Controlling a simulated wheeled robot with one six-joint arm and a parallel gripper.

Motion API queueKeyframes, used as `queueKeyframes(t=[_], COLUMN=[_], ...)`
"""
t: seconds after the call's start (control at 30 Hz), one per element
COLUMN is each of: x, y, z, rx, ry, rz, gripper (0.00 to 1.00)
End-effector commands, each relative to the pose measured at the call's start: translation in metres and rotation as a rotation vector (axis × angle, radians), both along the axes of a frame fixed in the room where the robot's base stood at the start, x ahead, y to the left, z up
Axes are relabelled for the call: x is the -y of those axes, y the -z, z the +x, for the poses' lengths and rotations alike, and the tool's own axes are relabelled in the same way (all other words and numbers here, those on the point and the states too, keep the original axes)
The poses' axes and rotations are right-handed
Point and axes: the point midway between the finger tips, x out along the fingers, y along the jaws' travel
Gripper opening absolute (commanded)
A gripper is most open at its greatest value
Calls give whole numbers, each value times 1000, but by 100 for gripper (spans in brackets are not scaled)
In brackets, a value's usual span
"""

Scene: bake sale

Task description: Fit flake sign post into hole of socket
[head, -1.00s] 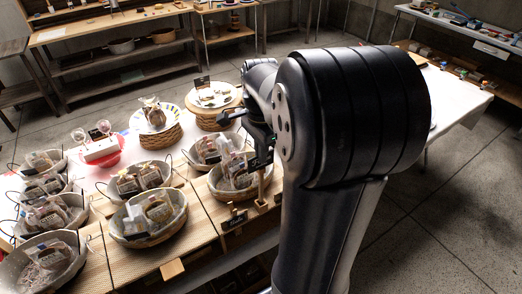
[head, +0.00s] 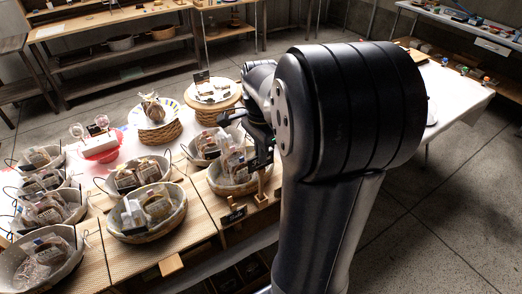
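A small black sign with light lettering (head: 233,216) stands at the front edge of the wooden display boards; its lettering is too small to read for certain. A short upright wooden post (head: 262,184) shows to its right, just below my gripper (head: 261,165). My gripper is dark, points down and is partly hidden by my arm. I cannot tell whether its fingers are closed on the post. A pale wooden block (head: 262,199) is at the post's foot; I cannot make out a hole, or whether the post is inside it.
A basket of bagged goods (head: 233,178) stands close to the left of my gripper. Another basket (head: 146,228) stands further left, with several more beyond. A wooden tab (head: 171,264) juts from the front edge. My arm hides the table's right part.

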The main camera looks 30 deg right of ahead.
Motion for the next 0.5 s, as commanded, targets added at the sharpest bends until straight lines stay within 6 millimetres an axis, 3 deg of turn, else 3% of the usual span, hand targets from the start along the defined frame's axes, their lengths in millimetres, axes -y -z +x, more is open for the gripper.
queueKeyframes(t=[0.5], x=[0], y=[14], z=[0], rx=[0], ry=[0], rz=[0], gripper=[0])
